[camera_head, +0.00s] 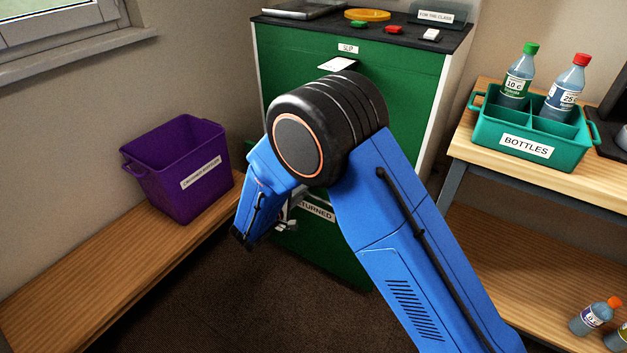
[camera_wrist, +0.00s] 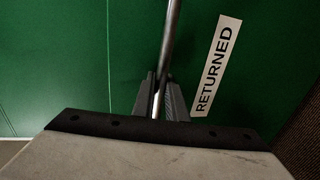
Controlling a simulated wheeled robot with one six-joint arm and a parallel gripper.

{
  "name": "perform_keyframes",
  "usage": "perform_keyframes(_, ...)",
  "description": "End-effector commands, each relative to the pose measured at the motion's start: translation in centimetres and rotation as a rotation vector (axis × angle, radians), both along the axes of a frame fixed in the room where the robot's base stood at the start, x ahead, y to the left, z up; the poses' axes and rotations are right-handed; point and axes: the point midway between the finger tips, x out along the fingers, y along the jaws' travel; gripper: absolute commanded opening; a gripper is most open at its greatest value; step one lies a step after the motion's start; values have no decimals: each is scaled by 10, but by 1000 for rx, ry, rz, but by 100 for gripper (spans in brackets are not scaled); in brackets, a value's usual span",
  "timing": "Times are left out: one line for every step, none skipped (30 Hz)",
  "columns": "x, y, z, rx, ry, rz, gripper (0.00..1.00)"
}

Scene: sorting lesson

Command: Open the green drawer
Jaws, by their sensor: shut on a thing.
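The green drawer (camera_head: 322,250) is low in the front of the green cabinet (camera_head: 410,95), with a white label that reads RETURNED in the wrist view (camera_wrist: 216,65). My arm hides much of the drawer in the head view, so how far it stands out cannot be told. A grey metal bar handle (camera_wrist: 173,30) runs up the wrist view beside the label. My gripper (camera_wrist: 160,98) is shut on this handle, one finger on each side. In the head view my gripper (camera_head: 284,216) is partly hidden at the drawer front.
A purple bin (camera_head: 185,165) stands on a wooden bench (camera_head: 120,260) at left. A teal bottle crate (camera_head: 485,135) is on the wooden table (camera_head: 590,180) at right. Several small items lie on the cabinet top (camera_head: 385,40). Dark floor (camera_head: 210,310) is bare at the lower left.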

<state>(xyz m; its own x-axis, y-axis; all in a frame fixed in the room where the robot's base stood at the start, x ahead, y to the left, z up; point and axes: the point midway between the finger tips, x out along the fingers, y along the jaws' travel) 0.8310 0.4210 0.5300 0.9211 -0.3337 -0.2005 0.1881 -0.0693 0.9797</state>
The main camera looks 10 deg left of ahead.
Motion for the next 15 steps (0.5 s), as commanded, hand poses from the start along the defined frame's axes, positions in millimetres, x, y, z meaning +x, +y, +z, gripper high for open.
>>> perform_keyframes(-15,6,-1,-2,2,5,0)
perform_keyframes(-24,9,-1,-2,2,5,0)
perform_keyframes(-34,13,0,-2,1,5,0)
perform_keyframes(-42,16,-1,-1,1,4,0)
perform_keyframes(-50,19,-1,-1,1,4,0)
perform_keyframes(-60,23,-1,-1,1,4,0)
perform_keyframes(-68,25,-1,-1,1,4,0)
perform_keyframes(-75,28,0,-1,0,4,0)
perform_keyframes(-85,31,-1,-1,1,4,0)
perform_keyframes(-92,34,-1,-1,1,3,0)
perform_keyframes(-99,36,-1,-1,1,4,0)
perform_keyframes(-108,39,-1,-1,1,3,0)
perform_keyframes(-114,41,-1,-1,1,3,0)
perform_keyframes(-120,44,-1,-1,0,3,0)
perform_keyframes(-128,46,-1,0,1,2,0)
